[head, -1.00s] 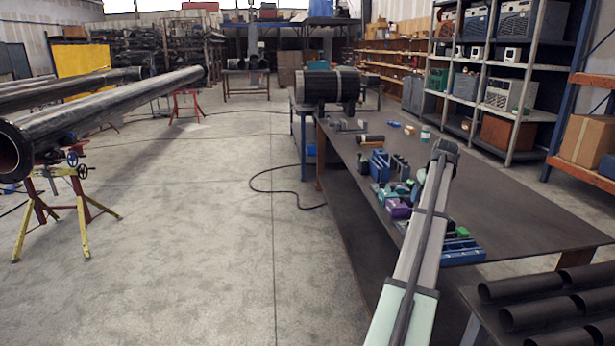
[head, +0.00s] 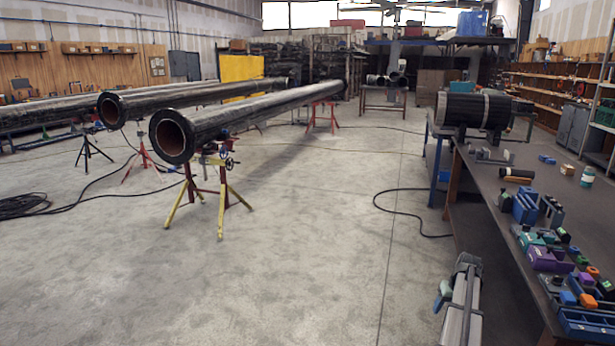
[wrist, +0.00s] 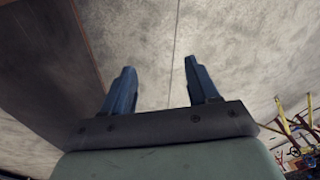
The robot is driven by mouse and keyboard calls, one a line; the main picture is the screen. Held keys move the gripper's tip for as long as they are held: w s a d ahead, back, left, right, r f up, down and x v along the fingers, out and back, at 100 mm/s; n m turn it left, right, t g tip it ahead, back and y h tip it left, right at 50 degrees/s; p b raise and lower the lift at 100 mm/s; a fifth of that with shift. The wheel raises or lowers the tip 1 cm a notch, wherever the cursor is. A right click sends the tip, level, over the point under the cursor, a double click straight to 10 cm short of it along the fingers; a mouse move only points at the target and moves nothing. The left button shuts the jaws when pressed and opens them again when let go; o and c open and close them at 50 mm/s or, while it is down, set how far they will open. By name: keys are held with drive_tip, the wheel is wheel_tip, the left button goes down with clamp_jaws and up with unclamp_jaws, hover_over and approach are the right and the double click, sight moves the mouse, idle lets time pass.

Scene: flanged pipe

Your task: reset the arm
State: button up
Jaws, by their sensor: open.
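My gripper (wrist: 158,80) shows in the wrist view with its two blue fingers spread apart. Nothing is between them, and bare concrete floor lies beyond. In the head view, my arm (head: 460,300) comes up from the bottom edge, left of the workbench. The fingers cannot be made out clearly there. The flanged pipe (head: 250,115) rests on a yellow and red stand (head: 205,185), well to the left of my arm and apart from it.
A black cable (head: 400,210) lies on the floor. The middle floor (head: 300,270) is clear.

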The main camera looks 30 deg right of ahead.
drive_tip(key=w+a+f+n+g+y, duration=0.1)
drive_tip(key=w+a+f, duration=0.1)
drive_tip(key=a+f, duration=0.7)
drive_tip(key=w+a+f+n+g+y, duration=0.15)
drive_tip(key=a+f, duration=0.45)
drive_tip(key=a, duration=0.6)
drive_tip(key=s+a+f+g, duration=0.15)
drive_tip(key=a+f, duration=0.35)
drive_tip(key=a, duration=0.5)
drive_tip(key=s+a+f, duration=0.2)
drive_tip(key=a+f, duration=0.3)
drive_tip(key=a, duration=0.5)
drive_tip(key=s+a+f+n+g, duration=0.1)
drive_tip(key=s+a+f, duration=0.2)
drive_tip(key=s+a, duration=0.3)
drive_tip(key=s+a+f+n+g, duration=0.15)
drive_tip(key=s+a, duration=0.25)
drive_tip(key=a, duration=0.5)
drive_tip(key=s+a+f+n+g+h, duration=0.1)
drive_tip(key=s+a, duration=0.3)
drive_tip(key=s, duration=0.3)
drive_tip(key=s+a+f+g+h, duration=0.1)
drive_tip(key=s+a, duration=0.3)
drive_tip(key=s, duration=0.4)
drive_tip(key=shift+s+f+n+h, duration=0.2)
drive_tip(key=shift+f+n+h, duration=0.15)
drive_tip(key=shift+f+n, duration=0.05)
